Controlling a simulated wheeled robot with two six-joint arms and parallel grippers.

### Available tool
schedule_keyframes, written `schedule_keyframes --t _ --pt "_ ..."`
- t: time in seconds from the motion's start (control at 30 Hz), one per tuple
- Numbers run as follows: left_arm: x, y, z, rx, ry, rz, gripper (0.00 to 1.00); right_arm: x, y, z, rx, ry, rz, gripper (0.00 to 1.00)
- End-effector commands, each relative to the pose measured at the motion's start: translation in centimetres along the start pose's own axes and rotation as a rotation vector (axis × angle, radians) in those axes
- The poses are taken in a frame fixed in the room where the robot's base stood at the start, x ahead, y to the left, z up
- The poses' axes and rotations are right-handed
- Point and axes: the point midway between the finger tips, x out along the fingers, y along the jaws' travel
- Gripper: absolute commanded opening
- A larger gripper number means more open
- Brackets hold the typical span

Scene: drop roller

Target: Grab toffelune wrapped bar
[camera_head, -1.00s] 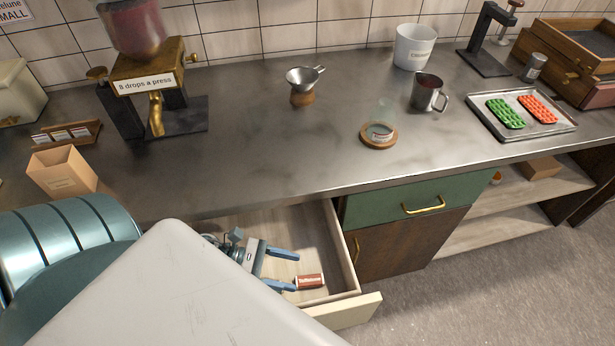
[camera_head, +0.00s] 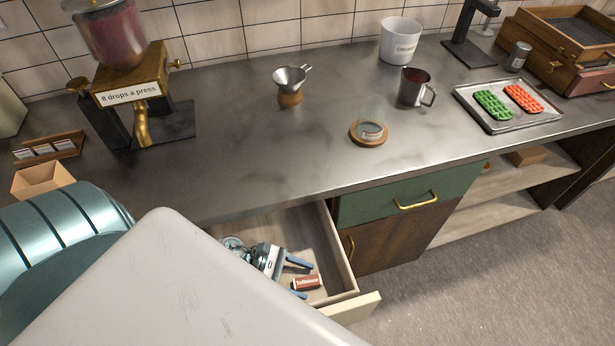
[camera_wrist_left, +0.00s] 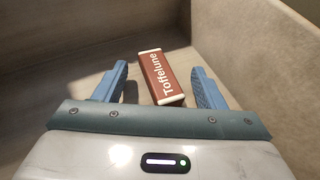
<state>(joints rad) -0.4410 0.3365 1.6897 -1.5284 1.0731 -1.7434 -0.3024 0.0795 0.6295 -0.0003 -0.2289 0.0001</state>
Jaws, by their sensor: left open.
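The toffelune wrapped bar (camera_head: 306,283) is a small brown-red bar with pale ends, lying in the open drawer (camera_head: 368,303). In the left wrist view the bar (camera_wrist_left: 161,77) shows "Toffelune" in white letters and lies between and just beyond my fingertips. My left gripper (camera_head: 306,278) is inside the drawer with its blue fingers open, one on each side of the bar. My right gripper is not in view.
The drawer walls stand close around my left gripper, below the metal counter (camera_head: 240,170). On the counter are a drop dispenser (camera_head: 130,90), a funnel (camera_head: 290,80), a glass on a coaster (camera_head: 368,132), a mug (camera_head: 414,88) and a mould tray (camera_head: 508,105).

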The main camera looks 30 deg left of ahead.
Motion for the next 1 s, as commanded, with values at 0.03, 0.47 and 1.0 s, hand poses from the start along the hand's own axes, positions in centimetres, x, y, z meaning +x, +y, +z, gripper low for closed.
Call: schedule_keyframes --t 0.03,0.47,1.0 --pt "0.37 0.04 0.16 0.000 -0.001 0.000 0.64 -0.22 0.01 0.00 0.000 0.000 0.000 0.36" --pt "0.69 0.01 -0.03 0.001 0.000 -0.001 0.38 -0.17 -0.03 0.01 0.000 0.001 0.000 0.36" --pt "0.52 0.00 0.34 0.001 0.000 0.000 0.04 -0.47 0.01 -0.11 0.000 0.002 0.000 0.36"
